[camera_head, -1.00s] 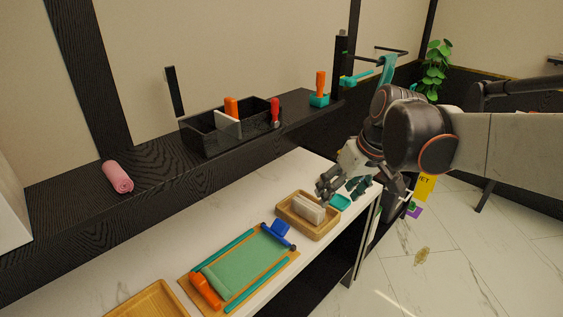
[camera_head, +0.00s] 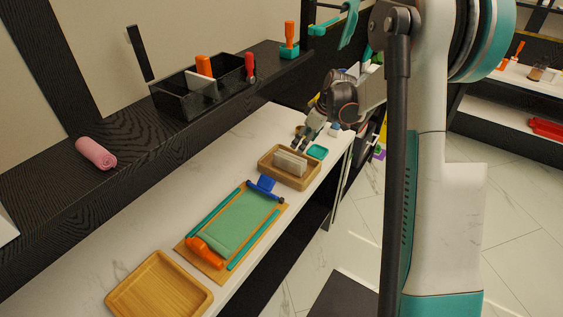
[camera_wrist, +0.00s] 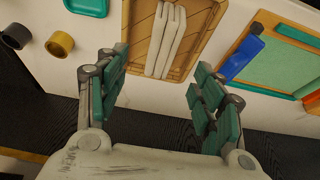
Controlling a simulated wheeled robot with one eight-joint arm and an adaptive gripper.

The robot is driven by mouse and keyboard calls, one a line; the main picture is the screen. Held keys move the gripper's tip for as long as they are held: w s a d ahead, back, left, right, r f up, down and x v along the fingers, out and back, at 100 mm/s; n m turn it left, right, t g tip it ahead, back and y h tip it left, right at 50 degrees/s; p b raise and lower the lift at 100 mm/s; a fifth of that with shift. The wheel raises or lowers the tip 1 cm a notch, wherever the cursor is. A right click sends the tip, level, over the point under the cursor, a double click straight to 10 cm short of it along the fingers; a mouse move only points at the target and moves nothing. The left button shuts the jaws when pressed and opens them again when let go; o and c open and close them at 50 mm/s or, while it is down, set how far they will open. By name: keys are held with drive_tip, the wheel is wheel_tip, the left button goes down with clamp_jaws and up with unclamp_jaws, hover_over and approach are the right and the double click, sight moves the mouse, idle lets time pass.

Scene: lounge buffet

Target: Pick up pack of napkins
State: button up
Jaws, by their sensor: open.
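The pack of napkins (camera_head: 290,163) is a white, layered bundle in a small wooden tray (camera_head: 268,170) near the front edge of the white counter. In the wrist view the pack (camera_wrist: 166,38) is a pair of pale strips in the slatted tray (camera_wrist: 205,38), ahead of my fingers. My gripper (camera_wrist: 158,72) is open and empty, with its teal-padded fingers apart on either side of the pack's near end in the picture. In the head view my gripper (camera_head: 309,134) is just behind the tray; its fingers are small and partly hidden there.
A small teal dish (camera_head: 318,152) stands close beside the tray. A green mat on a board (camera_head: 238,222) with blue and orange items lies in front, then an empty wooden tray (camera_head: 158,290). A black box (camera_head: 183,103) and pink roll (camera_head: 96,153) are on the dark ledge.

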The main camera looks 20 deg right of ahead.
sight(294, 157)
drive_tip(key=b+x, duration=0.2)
drive_tip(key=x, duration=0.6)
drive_tip(key=shift+w+f, duration=0.1)
drive_tip(key=shift+f, duration=0.3)
drive_tip(key=b+x, duration=0.3)
drive_tip(key=x, duration=0.2)
drive_tip(key=shift+a+f, duration=0.1)
drive_tip(key=shift+a, duration=0.1)
drive_tip(key=c, duration=1.2)
